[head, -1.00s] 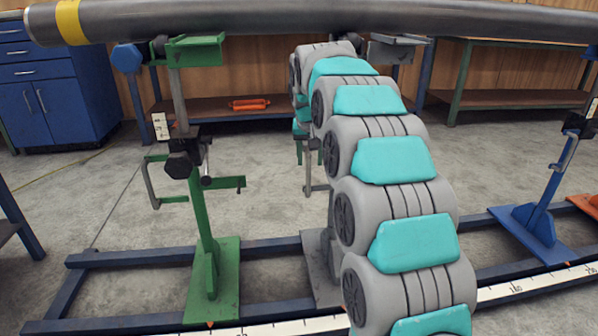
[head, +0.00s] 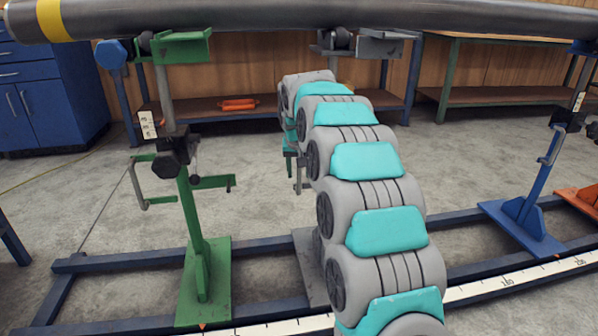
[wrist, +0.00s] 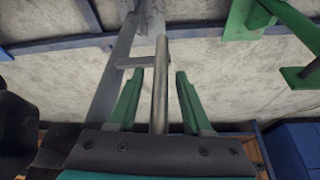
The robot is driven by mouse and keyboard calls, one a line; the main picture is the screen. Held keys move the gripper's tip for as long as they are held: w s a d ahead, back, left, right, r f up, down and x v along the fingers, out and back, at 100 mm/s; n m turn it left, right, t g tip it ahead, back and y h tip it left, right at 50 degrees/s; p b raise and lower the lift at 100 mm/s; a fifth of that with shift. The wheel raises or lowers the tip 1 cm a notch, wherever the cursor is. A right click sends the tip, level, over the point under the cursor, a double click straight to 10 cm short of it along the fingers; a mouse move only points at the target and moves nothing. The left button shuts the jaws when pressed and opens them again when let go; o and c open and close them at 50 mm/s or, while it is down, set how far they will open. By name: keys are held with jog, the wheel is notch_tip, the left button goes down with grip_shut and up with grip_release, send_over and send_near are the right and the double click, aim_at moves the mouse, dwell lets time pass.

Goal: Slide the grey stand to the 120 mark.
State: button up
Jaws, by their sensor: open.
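The grey stand (head: 308,262) stands on the blue rails right of the green stand. Its top holder (head: 372,45) is under the pipe, and my arm hides most of its post. In the wrist view a round grey bar (wrist: 160,85) of the stand lies between the green fingers of my gripper (wrist: 160,76). The fingers are open, with a visible gap on each side of the bar. In the head view my gripper is mostly hidden behind my arm. The white scale (head: 480,291) runs along the front rail; my arm covers its middle, and I cannot see the 120 mark.
The green stand (head: 205,270) with its crank is to the left. A blue stand (head: 525,215) and an orange base (head: 580,198) are to the right. The long grey pipe (head: 250,18) lies overhead. The rail between grey and blue stands looks clear where visible.

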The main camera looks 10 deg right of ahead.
jog(key=shift+c, duration=0.2)
grip_shut()
dwell(1.1)
